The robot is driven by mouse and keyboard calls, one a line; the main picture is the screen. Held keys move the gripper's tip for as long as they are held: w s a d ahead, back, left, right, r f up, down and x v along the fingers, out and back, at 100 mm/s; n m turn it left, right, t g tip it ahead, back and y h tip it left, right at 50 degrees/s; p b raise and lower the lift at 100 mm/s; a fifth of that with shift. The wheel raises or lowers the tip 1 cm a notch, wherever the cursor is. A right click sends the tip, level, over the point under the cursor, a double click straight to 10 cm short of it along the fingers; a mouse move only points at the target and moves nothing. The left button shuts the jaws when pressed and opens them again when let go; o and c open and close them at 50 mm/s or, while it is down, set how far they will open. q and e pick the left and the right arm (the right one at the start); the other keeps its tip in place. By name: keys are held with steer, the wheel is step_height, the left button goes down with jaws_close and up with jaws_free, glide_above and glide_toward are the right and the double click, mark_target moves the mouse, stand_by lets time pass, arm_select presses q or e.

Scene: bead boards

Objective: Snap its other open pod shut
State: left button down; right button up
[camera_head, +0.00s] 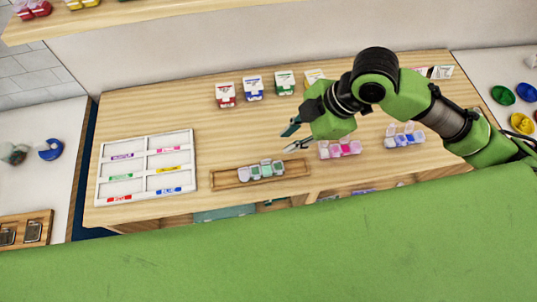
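A small pod box (262,171) with several pale green and whitish pods in a row lies in a shallow wooden tray (222,182) at the middle of the table. Its lids are too small to tell surely which are open. My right gripper (294,137) is above and to the right of this box, its two dark fingers apart with nothing between them. It does not touch the box. A pink pod box (339,149) and a blue pod box (404,138) stand farther right, with lids that look raised. My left gripper is not in view.
A white sorting board (146,166) with colour labels lies at the left of the wooden table (220,138). Red (225,95), blue (254,89) and green (285,83) cartons stand at the back. A shelf (130,14) overhangs the upper left.

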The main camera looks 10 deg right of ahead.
steer(key=p, duration=0.3)
glide_toward(266, 161)
steer(key=x, duration=0.7)
steer(key=shift+w+a+f, duration=0.1)
steer(key=shift+w+a, duration=0.05)
steer(key=shift+a, duration=0.15)
jaws_close()
